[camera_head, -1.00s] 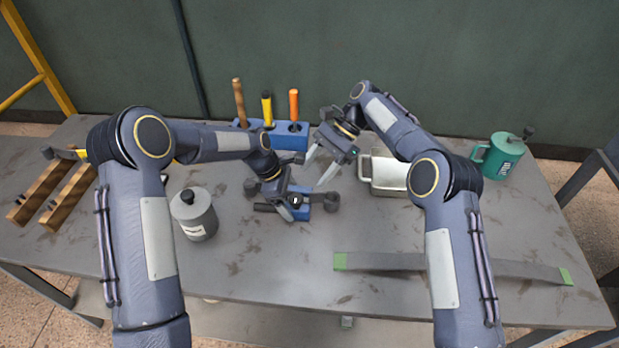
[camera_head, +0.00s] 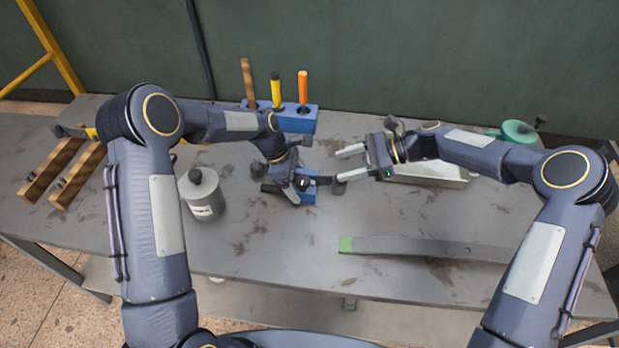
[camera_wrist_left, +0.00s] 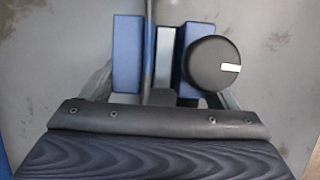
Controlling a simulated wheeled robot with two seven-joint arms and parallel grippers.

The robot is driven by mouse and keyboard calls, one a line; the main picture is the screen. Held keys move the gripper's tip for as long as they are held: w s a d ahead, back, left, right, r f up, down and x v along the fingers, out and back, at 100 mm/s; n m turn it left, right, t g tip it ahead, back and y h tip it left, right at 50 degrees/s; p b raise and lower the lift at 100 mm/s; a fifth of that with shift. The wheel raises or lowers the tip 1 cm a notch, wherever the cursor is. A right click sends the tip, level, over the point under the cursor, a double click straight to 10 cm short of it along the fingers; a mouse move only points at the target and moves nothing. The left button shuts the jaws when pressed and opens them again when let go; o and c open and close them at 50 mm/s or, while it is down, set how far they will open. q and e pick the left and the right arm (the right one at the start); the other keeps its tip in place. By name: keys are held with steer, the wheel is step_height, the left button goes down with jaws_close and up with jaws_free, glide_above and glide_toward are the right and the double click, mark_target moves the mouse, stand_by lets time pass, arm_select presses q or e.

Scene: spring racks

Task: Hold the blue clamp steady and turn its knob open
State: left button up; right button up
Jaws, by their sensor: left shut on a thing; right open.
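The blue clamp (camera_head: 308,198) sits on the table near its middle. In the left wrist view its blue body (camera_wrist_left: 127,55) lies between my left gripper's fingers. A round black knob (camera_wrist_left: 214,68) with a white mark tops its right side; the knob also shows in the head view (camera_head: 303,183). My left gripper (camera_head: 292,188) is shut on the clamp; its fingertips are partly hidden. My right gripper (camera_head: 342,165) is open and empty, to the right of the clamp, its fingers pointing left. A dark round piece (camera_head: 338,187) shows beside its lower fingertip; contact is unclear.
A blue tool block (camera_head: 310,120) with upright handles stands behind the clamp. A grey canister (camera_head: 205,200) stands left. A grey strip (camera_head: 420,247) lies in front.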

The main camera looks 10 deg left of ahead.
mark_target(306, 180)
steer(key=s+a+f+m, duration=0.1)
steer(key=a, duration=0.2)
steer(key=a+f+t, duration=0.1)
steer(key=a+f, duration=0.1)
steer(key=a, duration=0.1)
steer(key=s+a+f+m+t, duration=0.1)
steer(key=a, duration=0.2)
steer(key=shift+s+a+f+m, duration=0.2)
steer(key=shift+s+f+m, duration=0.1)
steer(key=shift+s, duration=0.05)
steer(key=c, duration=1)
steer(key=shift+o, duration=0.2)
steer(key=shift+y, duration=0.3)
